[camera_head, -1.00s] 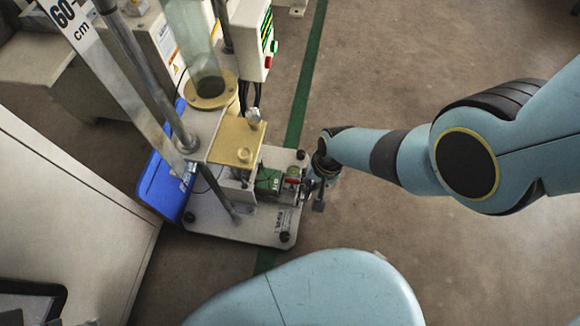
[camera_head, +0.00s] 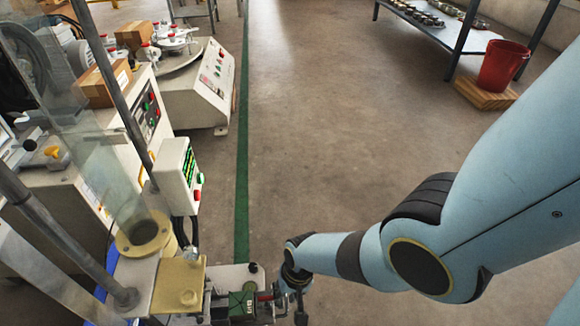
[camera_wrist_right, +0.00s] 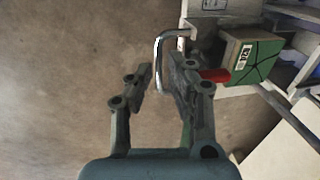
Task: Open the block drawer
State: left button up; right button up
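The tile tester's green block (camera_head: 238,303) sits on the white base plate at the bottom of the head view. In the right wrist view the green block (camera_wrist_right: 262,58) is at upper right, with a red part beside it. A U-shaped metal handle (camera_wrist_right: 158,45) stands out to its left. My right gripper (camera_head: 298,290) is at the block's right side in the head view. In the wrist view the right gripper (camera_wrist_right: 162,78) has its fingers apart, with the handle's bar in the gap between them. A firm grip does not show. My left gripper is not in view.
The tester's posts and clear tube (camera_head: 110,185) rise at left, with a control box (camera_head: 180,175) beside them. A white machine (camera_head: 195,85) stands behind. A red bucket (camera_head: 503,65) and a table (camera_head: 440,35) are at far right. The middle floor is clear.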

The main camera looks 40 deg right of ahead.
notch_tip(320, 180, up, 12)
jog(key=s+d, duration=0.1)
jog(key=shift+s+d+f, duration=0.15)
jog(key=shift+d, duration=0.25)
dwell(0.6)
